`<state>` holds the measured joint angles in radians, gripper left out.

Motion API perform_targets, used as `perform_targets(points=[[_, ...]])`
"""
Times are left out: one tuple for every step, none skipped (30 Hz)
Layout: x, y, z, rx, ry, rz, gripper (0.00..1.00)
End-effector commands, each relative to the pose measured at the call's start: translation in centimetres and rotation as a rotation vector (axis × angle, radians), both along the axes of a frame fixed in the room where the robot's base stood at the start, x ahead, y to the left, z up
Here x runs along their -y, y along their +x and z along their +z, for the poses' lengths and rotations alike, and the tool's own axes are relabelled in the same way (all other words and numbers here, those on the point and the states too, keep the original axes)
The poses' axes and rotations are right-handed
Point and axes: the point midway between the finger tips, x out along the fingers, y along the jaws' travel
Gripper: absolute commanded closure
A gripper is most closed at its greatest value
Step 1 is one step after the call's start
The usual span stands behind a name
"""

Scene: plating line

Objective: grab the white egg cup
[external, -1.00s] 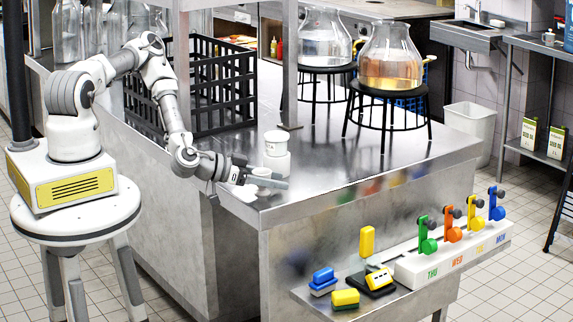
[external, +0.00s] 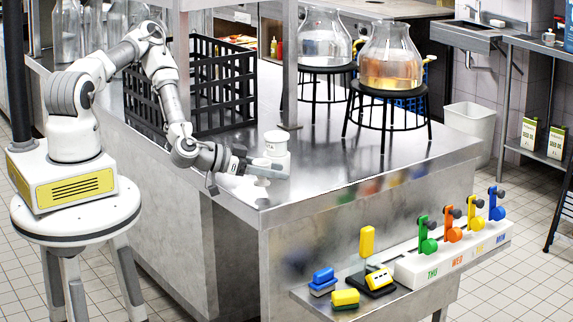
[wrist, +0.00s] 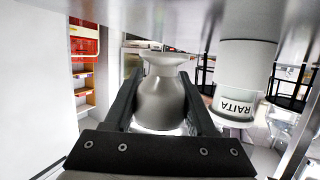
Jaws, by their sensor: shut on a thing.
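The white egg cup (wrist: 160,100) shows in the wrist view, grey in the shade, with a round body and a flared end. It sits between the two dark fingers of my gripper (wrist: 162,112), which is shut on it. In the external view my gripper (external: 264,170) is over the near corner of the steel counter, just in front of a white tub. The fingers hide most of the cup there. The cup appears raised slightly, but a gap under it is hard to make out.
The white tub marked RAITA (external: 276,144) stands close beside my gripper; it also shows in the wrist view (wrist: 245,75). A black crate (external: 222,85) is behind. Glass jugs on black stands, one with amber liquid (external: 388,62), are farther right. The counter's front right (external: 370,165) is clear.

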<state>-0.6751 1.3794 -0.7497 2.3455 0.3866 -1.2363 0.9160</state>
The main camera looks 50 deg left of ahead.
Motion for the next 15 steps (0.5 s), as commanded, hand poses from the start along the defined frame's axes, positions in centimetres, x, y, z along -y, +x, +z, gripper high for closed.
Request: perform_targets(points=[[0.0,0.1,0.7,0.003,0.003,-0.001,0.99],[0.0,0.1,1.1,0.003,0.002,-0.001,0.99],[0.0,0.0,1.7,0.004,0.002,-0.002,0.99],[0.4,-0.3,2.0,0.001,0.001,-0.006,0.99],[1.2,-1.0,2.3,0.001,-0.001,-0.009,0.99],[1.8,-1.7,2.8,0.000,-0.001,-0.010,0.99],[2.3,-2.2,3.2,-0.001,0.000,-0.010,0.99],[2.8,-2.7,3.7,0.001,0.000,-0.009,0.99],[3.5,-3.4,4.3,0.001,0.000,-0.010,0.99],[4.0,-3.9,4.7,0.001,0.000,-0.011,0.99],[4.5,-4.4,5.1,0.000,0.001,-0.011,0.99],[5.2,-5.2,5.7,0.000,0.001,-0.012,0.99],[5.6,-5.6,6.4,0.000,0.001,-0.010,0.99],[5.9,-5.9,7.0,-0.002,0.000,-0.007,0.99],[6.4,-6.3,7.4,-0.003,-0.001,-0.007,0.99]])
